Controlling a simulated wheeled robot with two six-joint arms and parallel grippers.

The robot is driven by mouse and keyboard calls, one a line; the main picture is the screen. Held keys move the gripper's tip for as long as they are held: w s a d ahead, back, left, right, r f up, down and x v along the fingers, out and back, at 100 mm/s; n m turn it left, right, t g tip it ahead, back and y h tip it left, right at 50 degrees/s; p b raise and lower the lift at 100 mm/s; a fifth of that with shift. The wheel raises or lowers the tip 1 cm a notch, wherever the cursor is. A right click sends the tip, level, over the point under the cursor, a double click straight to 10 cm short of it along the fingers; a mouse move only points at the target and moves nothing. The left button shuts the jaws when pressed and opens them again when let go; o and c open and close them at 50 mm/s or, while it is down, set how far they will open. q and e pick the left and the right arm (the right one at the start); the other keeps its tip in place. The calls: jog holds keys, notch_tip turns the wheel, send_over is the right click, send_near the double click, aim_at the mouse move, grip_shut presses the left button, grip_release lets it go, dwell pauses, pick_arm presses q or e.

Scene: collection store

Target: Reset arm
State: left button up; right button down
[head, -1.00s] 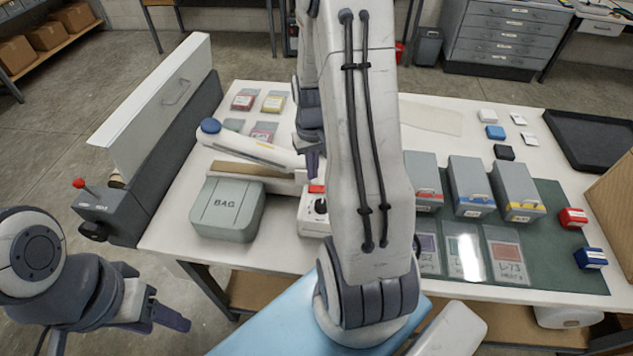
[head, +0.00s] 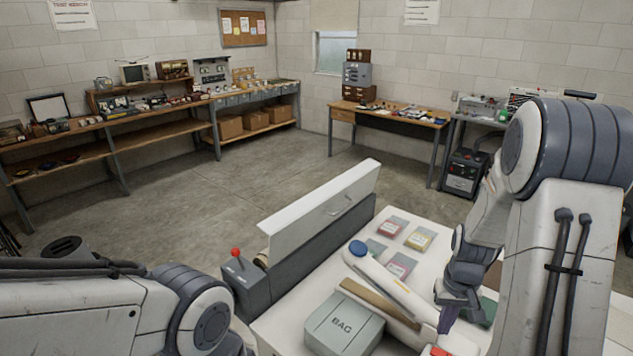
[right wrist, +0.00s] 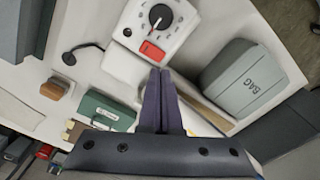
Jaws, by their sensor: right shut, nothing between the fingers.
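My right gripper (head: 446,322) points down over the white table at the lower right of the head view. In the right wrist view its two purple fingers (right wrist: 160,85) lie together with nothing between them. My left arm (head: 120,312) comes in from the lower left of the head view; its fingers are out of the picture.
A white panel with a handle (head: 318,215) stands upright along the table's left side, beside a red-knobbed lever box (head: 240,285). A white device with a dial (right wrist: 155,25) lies beyond the fingertips. Colored cards (head: 420,239) lie on the table. The floor (head: 200,195) behind is clear.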

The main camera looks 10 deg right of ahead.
jog(key=s+a+r+n+b, duration=0.1)
jog(key=a+r+n+b, duration=0.15)
jog(key=a, duration=0.75)
jog(key=s+a+r+n+b, duration=0.1)
jog(key=s+a+r+n, duration=0.15)
jog(key=a, duration=0.85)
jog(key=s+a+r+n+y+b, duration=0.1)
jog(key=s+a+n+b, duration=0.1)
jog(key=s+a+n, duration=0.4)
jog(key=s+a, duration=0.3)
jog(key=s, duration=0.4)
jog(key=shift+a+r+b, duration=0.2)
jog(key=shift+a+b, duration=0.1)
jog(key=shift+b, duration=0.1)
